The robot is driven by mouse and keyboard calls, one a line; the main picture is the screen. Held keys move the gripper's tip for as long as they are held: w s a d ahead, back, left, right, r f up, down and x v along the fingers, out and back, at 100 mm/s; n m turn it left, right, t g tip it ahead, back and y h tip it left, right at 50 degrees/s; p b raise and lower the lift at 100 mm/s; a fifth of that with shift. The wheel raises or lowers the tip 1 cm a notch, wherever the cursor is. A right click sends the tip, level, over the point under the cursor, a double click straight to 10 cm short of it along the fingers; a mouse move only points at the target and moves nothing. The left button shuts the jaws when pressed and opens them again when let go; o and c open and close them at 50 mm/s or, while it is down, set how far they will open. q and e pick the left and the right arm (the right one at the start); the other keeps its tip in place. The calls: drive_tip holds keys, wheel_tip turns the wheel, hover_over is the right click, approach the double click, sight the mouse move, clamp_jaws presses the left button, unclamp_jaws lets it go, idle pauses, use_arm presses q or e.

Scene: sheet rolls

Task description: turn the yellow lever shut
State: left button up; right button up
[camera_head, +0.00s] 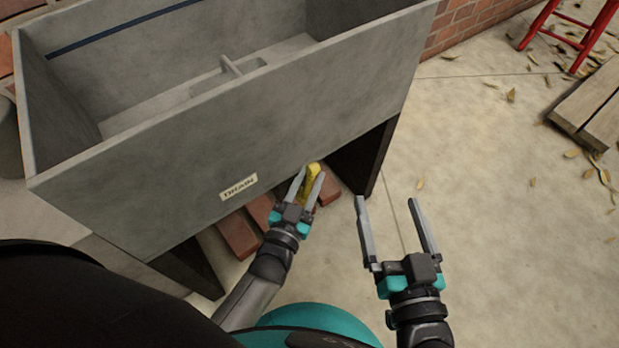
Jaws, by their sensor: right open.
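The yellow lever (313,168) sits under the front lower edge of the grey stone trough (250,135), to the right of a label reading DRAIN (238,187). My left gripper (312,172) is at the lever, with one finger on each side of it. My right gripper (386,200) is open and empty, to the right of the lever and in front of the trough's right support.
Red bricks (237,236) lie on the floor under the trough. Dark supports (372,157) hold the trough up. A red stool (575,38) and wooden planks (590,105) stand at the upper right. The pale floor (480,190) on the right is open, with scattered leaves.

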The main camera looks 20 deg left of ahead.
use_arm(q)
drive_tip(key=shift+c, duration=0.2)
clamp_jaws()
idle(1.1)
